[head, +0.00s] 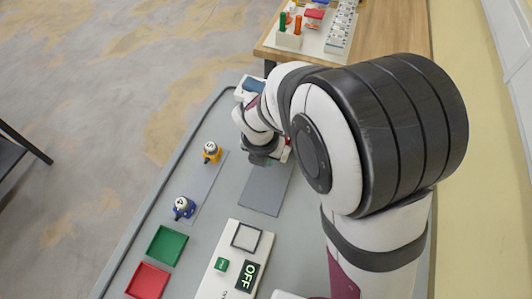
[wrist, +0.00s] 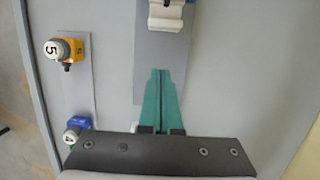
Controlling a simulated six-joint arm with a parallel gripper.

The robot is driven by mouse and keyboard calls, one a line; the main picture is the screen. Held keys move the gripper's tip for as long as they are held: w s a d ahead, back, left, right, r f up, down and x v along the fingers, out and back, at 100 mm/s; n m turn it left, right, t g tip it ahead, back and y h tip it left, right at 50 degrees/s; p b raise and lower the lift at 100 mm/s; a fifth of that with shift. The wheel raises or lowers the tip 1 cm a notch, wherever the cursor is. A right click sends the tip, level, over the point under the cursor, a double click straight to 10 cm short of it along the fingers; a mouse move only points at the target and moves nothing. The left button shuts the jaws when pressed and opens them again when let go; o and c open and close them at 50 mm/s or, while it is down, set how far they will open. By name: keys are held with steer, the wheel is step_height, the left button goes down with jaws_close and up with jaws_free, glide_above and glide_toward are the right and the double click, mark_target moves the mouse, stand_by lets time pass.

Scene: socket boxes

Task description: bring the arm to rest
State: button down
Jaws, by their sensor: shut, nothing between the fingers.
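My gripper (wrist: 161,72) has its two teal fingers pressed together, with nothing between them. In the wrist view the fingertips point at the grey mat (wrist: 150,52), just short of a white piece (wrist: 167,14) cut off by the top edge. In the head view my arm reaches over the table, and the gripper (head: 270,163) is low over the far end of the grey mat (head: 264,192), mostly hidden by my own wrist. I cannot tell the exact height of the fingers above the mat.
An orange socket box (head: 211,153) marked 5 and a blue one (head: 183,207) marked 4 stand on a pale strip at left. Green (head: 166,246) and red (head: 148,281) trays lie nearer. A white panel (head: 210,280) has an OFF sign. A wooden table (head: 385,30) stands behind.

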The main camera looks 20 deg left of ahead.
steer(key=s+d+r+m+g, duration=0.1)
steer(key=s+d+r+m, duration=0.35)
steer(key=d+m, duration=0.55)
steer(key=s+d+r+m+g, duration=0.1)
steer(key=s+d+r+m, duration=0.4)
steer(key=m, duration=0.8)
steer(key=s+d+r+m+y, duration=0.1)
steer(key=s+m, duration=0.3)
steer(key=m, duration=0.5)
steer(key=s+d+r+m+g, duration=0.1)
steer(key=s+d+m, duration=0.2)
steer(key=m, duration=0.6)
steer(key=shift+s+r+m+y, duration=0.3)
steer(key=shift+s+y, duration=0.1)
steer(key=shift+s, duration=0.8)
